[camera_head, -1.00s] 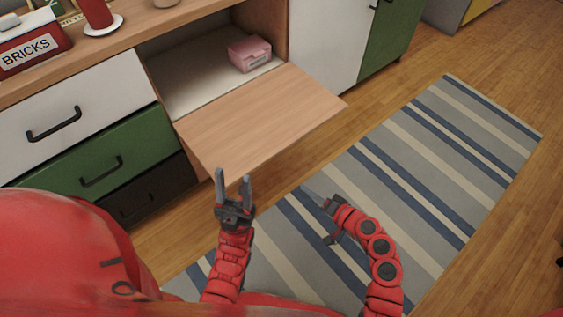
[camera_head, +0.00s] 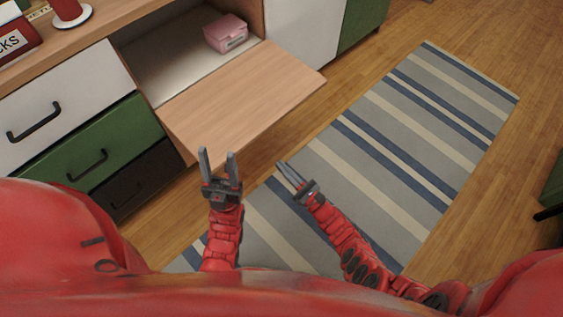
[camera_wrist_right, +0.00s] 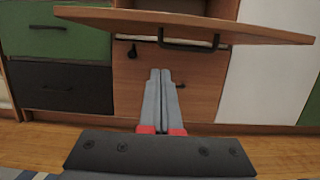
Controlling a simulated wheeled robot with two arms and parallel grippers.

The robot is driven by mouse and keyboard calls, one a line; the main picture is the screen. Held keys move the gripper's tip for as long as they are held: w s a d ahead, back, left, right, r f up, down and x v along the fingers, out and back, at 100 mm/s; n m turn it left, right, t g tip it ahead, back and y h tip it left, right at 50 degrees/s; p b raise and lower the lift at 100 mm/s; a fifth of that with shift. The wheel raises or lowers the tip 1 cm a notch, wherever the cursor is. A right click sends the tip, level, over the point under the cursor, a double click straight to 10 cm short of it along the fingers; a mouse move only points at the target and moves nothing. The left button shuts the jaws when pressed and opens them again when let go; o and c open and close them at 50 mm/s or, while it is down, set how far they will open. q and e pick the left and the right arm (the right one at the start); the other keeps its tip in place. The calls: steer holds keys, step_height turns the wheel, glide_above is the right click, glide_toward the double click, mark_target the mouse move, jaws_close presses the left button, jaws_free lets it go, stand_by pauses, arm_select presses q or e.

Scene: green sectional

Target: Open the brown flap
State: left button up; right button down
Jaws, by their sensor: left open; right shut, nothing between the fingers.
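The brown flap (camera_head: 245,97) is folded down and sticks out roughly level from the front of an open compartment in the cabinet. In the right wrist view the flap (camera_wrist_right: 130,18) is seen nearly edge-on across the top, with a dark handle (camera_wrist_right: 190,44) on its underside. My left gripper (camera_head: 217,153) is open and empty near the flap's front corner; I cannot tell whether it touches. My right gripper (camera_head: 285,164) is shut and empty, in front of the flap and apart from it. In the right wrist view its fingers (camera_wrist_right: 160,72) appear below the flap.
A pink box (camera_head: 226,34) sits inside the compartment. Left are white, green (camera_head: 95,150) and black drawers with handles. Below the flap is another brown panel (camera_wrist_right: 205,75) with a handle. The floor and striped rug (camera_head: 400,140) are clear.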

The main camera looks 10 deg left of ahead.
mark_target(265, 131)
steer(key=w+a+r+p, duration=0.1)
steer(key=w+a+r, duration=0.3)
steer(key=a+r, duration=0.1)
steer(key=shift+w+a+r, duration=0.3)
steer(key=shift+a+r, duration=0.1)
steer(key=shift+a, duration=0.1)
steer(key=shift+g+h, duration=0.6)
steer(key=shift+h, duration=0.2)
step_height(265, 131, up, 7)
steer(key=p, duration=1.1)
steer(key=shift+a+f, duration=0.1)
steer(key=shift+f, duration=0.1)
steer(key=shift+w+r+p, duration=0.1)
steer(key=shift+p, duration=0.5)
